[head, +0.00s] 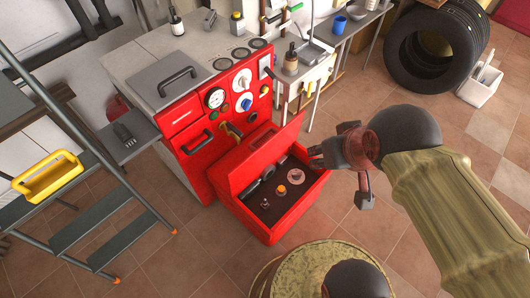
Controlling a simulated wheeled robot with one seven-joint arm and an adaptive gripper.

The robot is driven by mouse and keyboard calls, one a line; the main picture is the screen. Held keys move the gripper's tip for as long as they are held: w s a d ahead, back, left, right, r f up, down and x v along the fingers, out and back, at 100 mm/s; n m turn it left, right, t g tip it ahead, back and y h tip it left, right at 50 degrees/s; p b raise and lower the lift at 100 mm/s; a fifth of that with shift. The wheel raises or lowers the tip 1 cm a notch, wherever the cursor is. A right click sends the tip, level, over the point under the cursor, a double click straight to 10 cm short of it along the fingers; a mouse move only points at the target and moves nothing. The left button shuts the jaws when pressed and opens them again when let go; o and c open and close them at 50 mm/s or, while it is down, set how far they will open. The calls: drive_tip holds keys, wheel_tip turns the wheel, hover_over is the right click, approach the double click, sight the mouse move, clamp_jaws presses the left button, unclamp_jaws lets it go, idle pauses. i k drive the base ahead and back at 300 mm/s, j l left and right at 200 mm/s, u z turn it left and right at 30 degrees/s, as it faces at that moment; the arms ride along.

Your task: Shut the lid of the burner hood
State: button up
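The burner hood (245,218) is a red open-topped box standing low against the front of the red and grey boiler (190,120). Its inside shows, with a dark floor and several small parts. A red panel, which looks like the lid (268,150), stands raised along the back edge, near the boiler front. My gripper (338,178) is to the right of the hood, close to its right rim in the picture. Its fingers are spread apart with nothing visible between them. I cannot tell if a finger touches the hood.
A grey stepladder (85,230) with a yellow tray (48,177) stands at left. A round greenish drum top (300,272) is at the bottom. A workbench (310,72) and stacked tyres (432,48) are at the back right. Tiled floor is clear left of the hood.

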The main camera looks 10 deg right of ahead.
sight(260, 158)
drive_tip(key=k+z, duration=0.25)
drive_tip(key=z, duration=0.2)
drive_tip(key=k+l+z, duration=0.15)
drive_tip(key=z, duration=0.3)
drive_tip(key=j+z, duration=0.2)
drive_tip(key=j, duration=0.2)
drive_tip(key=k+j+z, duration=0.15)
drive_tip(key=j, duration=0.2)
drive_tip(key=j+z, duration=0.2)
drive_tip(key=j, duration=0.2)
drive_tip(key=k+j+z, duration=0.15)
drive_tip(key=j, duration=0.2)
drive_tip(key=k+j+z, duration=0.2)
drive_tip(key=j, duration=0.15)
drive_tip(key=k+j, duration=0.1)
drive_tip(key=j, duration=0.25)
drive_tip(key=k+j, duration=0.15)
drive_tip(key=j, duration=0.2)
drive_tip(key=k+j, duration=0.1)
drive_tip(key=j, duration=0.25)
drive_tip(key=k+j, duration=0.15)
drive_tip(key=j, duration=0.2)
drive_tip(key=k+j, duration=0.1)
drive_tip(key=j, duration=0.3)
drive_tip(key=i+l, duration=0.65)
drive_tip(key=i, duration=0.15)
drive_tip(key=i+j+u, duration=0.05)
